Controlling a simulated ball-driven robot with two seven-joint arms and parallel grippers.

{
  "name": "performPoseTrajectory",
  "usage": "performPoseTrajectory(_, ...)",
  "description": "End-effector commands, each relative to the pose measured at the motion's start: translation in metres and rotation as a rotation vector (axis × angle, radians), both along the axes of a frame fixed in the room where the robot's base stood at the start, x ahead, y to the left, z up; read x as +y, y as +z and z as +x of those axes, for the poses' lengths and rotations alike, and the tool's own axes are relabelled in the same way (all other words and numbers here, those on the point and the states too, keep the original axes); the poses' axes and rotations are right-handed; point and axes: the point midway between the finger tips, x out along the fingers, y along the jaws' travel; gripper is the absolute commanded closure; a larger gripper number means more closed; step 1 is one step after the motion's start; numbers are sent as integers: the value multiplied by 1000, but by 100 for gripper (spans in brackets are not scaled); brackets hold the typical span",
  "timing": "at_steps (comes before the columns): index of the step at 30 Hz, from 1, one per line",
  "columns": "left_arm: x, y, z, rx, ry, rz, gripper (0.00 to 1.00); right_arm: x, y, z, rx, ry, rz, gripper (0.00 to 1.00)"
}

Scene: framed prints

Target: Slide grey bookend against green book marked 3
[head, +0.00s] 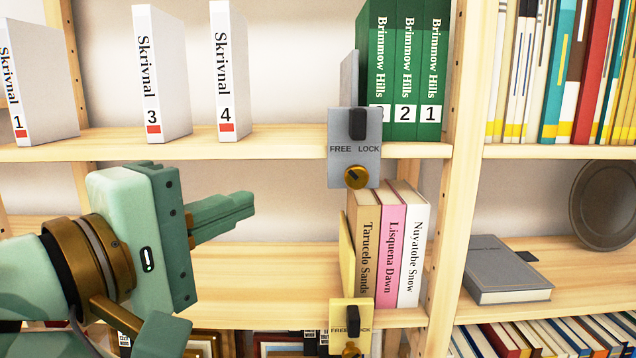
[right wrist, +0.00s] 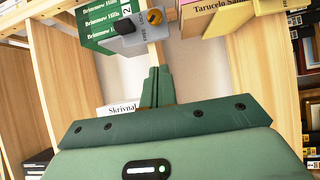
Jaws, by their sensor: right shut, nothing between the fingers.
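The grey bookend (head: 368,173) stands on the upper shelf, its upright plate at the left of the green books. Its front carries a black lever, the words FREE and LOCK, and a brass knob. The green book marked 3 (head: 380,45) is the leftmost of three; the bookend mostly hides its number. I cannot tell whether plate and book touch. My right gripper (head: 245,207) is shut and empty, below and left of the bookend. In the right wrist view, its fingers (right wrist: 155,75) point toward the grey bookend (right wrist: 160,28). My left gripper is not in view.
White binders (head: 165,70) stand left on the upper shelf (head: 285,142), with bare board before the bookend. Below, a yellow bookend (head: 350,315) stands by three books (head: 390,250). A wooden upright (head: 460,180) bounds the bay on the right.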

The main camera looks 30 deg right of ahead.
Motion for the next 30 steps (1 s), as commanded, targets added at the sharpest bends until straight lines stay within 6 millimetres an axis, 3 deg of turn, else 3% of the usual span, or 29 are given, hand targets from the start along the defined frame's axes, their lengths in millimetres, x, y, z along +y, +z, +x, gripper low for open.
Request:
performPoseTrajectory(6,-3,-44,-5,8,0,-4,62,-7,-10,6,-1,-7,-5,100)
performPoseTrajectory(15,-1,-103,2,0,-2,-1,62,-23,-8,8,1,-2,-4,100)
performPoseTrajectory(26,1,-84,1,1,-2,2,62,-90,2,38,5,-5,-4,100)
performPoseTrajectory(30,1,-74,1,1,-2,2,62,-111,3,30,1,-4,-4,100)
